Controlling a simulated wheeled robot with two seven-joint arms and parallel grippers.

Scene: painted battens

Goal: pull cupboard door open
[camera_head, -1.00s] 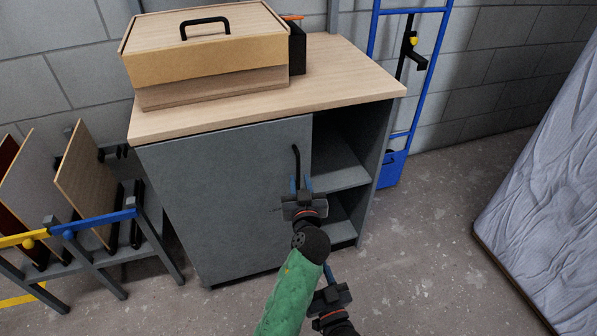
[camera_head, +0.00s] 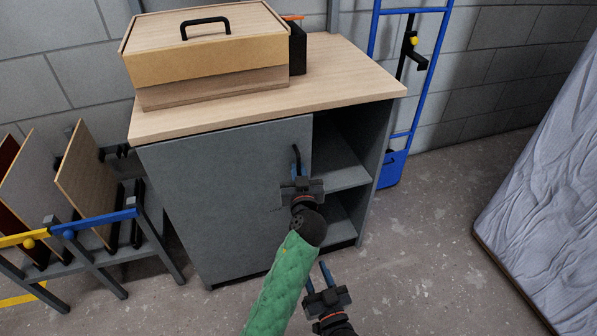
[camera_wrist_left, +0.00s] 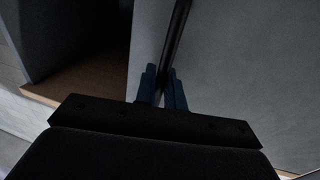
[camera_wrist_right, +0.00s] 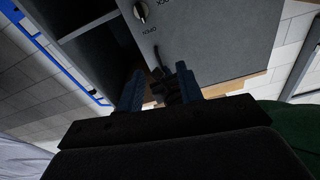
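The grey cupboard door (camera_head: 220,190) looks closed, flush with the cupboard front. Its black upright bar handle (camera_head: 296,158) is near its right edge. My left gripper (camera_head: 300,180) is at the handle's lower part. In the left wrist view the handle (camera_wrist_left: 176,35) runs between its blue fingers (camera_wrist_left: 162,85), which are close together around it. A round knob (camera_wrist_right: 140,12) with lettering that reads OPEN is on the door in the right wrist view; its setting is unclear. My right gripper (camera_head: 318,280) is open and empty, low in front of the cupboard.
Open shelves (camera_head: 342,172) are right of the door. A wooden box (camera_head: 210,60) stands on the cupboard top (camera_head: 345,75). A rack with boards (camera_head: 90,240) is close on the left. A blue ladder-like frame (camera_head: 408,130) and a wrapped mattress-like slab (camera_head: 545,200) are right.

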